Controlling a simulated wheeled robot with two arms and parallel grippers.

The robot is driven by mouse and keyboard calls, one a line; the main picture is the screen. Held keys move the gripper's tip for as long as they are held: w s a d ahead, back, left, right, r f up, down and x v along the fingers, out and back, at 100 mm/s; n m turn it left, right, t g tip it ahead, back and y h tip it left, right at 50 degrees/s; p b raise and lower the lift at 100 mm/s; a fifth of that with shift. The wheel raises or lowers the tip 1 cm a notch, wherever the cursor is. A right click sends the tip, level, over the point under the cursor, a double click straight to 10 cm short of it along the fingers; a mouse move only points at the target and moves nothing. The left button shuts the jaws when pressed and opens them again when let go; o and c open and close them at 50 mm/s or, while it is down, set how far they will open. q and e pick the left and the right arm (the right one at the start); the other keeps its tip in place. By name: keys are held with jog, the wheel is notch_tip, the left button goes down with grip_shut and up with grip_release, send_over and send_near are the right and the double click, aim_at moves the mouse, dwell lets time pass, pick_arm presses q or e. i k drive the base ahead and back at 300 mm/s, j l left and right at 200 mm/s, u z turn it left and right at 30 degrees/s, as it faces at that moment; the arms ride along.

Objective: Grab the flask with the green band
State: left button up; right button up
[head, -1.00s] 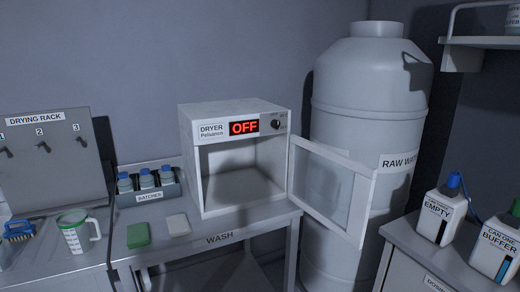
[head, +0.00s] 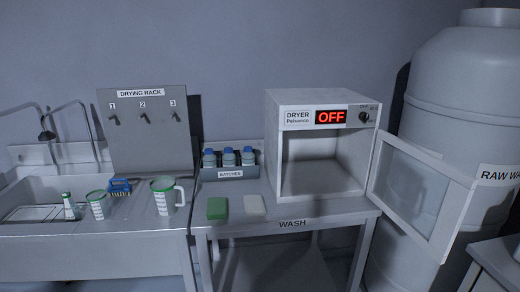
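A small pale flask (head: 70,208) with green near its neck stands at the left of the sink counter in the head view. To its right is a tapered cup (head: 98,207) with a green rim and dark markings. Further right is a larger jug (head: 165,200) with a green rim and a handle. All three stand upright. Neither of my grippers is in view.
A blue brush (head: 120,186) lies behind the cup, below the drying rack (head: 150,150). The batches bin (head: 230,173) holds blue-capped bottles. A green sponge (head: 217,208) and a white pad (head: 254,205) lie on the wash table. The dryer door (head: 420,196) hangs open.

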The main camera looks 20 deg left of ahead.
aim_at(73, 212)
jog(key=k+l+u, duration=0.1)
jog(key=u, duration=1.75)
jog(key=i+j+z, duration=0.15)
jog(key=i+j, duration=0.45)
